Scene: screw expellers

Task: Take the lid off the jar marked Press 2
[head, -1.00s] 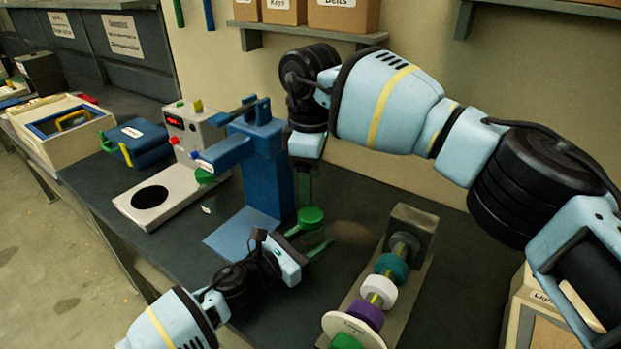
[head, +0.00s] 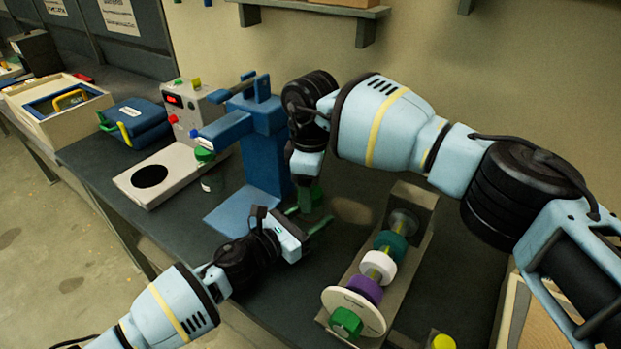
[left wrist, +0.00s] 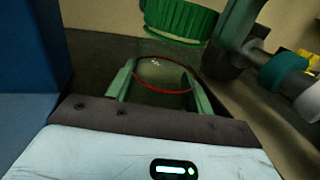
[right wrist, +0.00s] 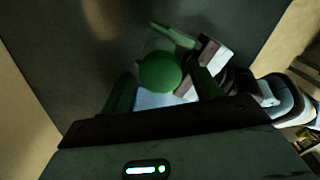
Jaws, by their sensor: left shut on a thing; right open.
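My left gripper (head: 312,225) is shut on a clear jar with a red ring (left wrist: 160,88), in front of the blue press. The jar's green ribbed lid (left wrist: 181,20) shows above the fingers in the left wrist view. In the right wrist view the round green lid (right wrist: 160,72) lies between the fingers of my right gripper (right wrist: 165,88), which is open and directly above. I cannot tell if the fingers touch it. In the head view the right gripper hides most of the lid. No writing on this jar is readable.
The blue press (head: 265,150) stands close behind my grippers. A screw assembly with coloured rings (head: 378,265) lies to the right in a grey holder (head: 418,215). A blue case (head: 135,120) is at left.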

